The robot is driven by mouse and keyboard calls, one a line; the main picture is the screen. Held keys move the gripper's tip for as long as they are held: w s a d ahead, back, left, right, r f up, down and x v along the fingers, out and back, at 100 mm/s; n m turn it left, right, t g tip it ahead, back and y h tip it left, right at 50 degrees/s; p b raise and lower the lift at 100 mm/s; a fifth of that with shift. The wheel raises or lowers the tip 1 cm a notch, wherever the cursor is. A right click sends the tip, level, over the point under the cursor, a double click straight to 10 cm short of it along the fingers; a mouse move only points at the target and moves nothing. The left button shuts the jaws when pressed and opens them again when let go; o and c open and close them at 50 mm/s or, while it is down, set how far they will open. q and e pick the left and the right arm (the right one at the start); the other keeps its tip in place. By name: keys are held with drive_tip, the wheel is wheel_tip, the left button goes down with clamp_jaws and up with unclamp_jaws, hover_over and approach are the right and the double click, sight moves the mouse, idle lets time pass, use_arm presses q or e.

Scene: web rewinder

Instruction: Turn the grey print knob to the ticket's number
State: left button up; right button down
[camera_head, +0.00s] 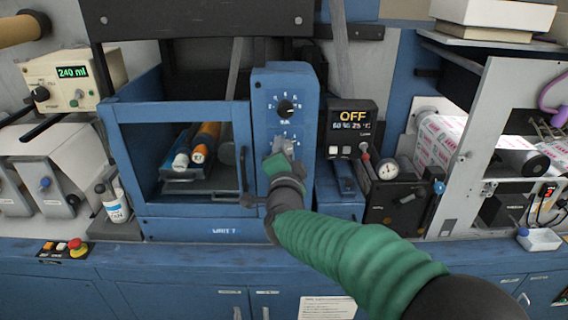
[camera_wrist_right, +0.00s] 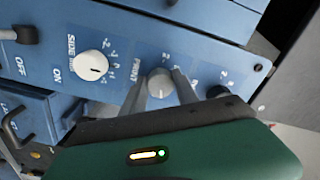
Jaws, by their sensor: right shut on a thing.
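The grey print knob (camera_wrist_right: 160,84) sits on the blue panel beside the word PRINT in the right wrist view, with a scale of marks around it. My right gripper (camera_wrist_right: 160,92) has one finger on each side of it and is shut on it. In the head view my right gripper (camera_head: 283,147) is at the lower dial of the upright blue panel (camera_head: 264,88) and hides the knob. The knob's pointer setting is too small to read. A white paper (camera_head: 327,307) hangs on the lower cabinet front; its text is unreadable, and I cannot tell whether it is the ticket. My left gripper is not in view.
A white knob (camera_wrist_right: 91,65) marked SIDE and a dark knob (camera_wrist_right: 218,91) flank the print knob. A black knob (camera_head: 286,108) is above my gripper. A blue framed door (camera_head: 183,108) with a handle is to the left, and a display reading OFF (camera_head: 353,117) to the right.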

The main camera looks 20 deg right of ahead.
drive_tip(key=shift+f+m+b, duration=0.25)
drive_tip(key=shift+m+b, duration=0.55)
drive_tip(key=shift+m, duration=0.1)
drive_tip(key=c, duration=1.3)
unclamp_jaws()
drive_tip(key=shift+c, duration=0.2)
drive_tip(key=o, duration=0.4)
drive_tip(key=shift+r, duration=0.1)
drive_tip(key=v, duration=1.6)
drive_tip(key=shift+s, duration=0.4)
drive_tip(key=shift+a, duration=0.1)
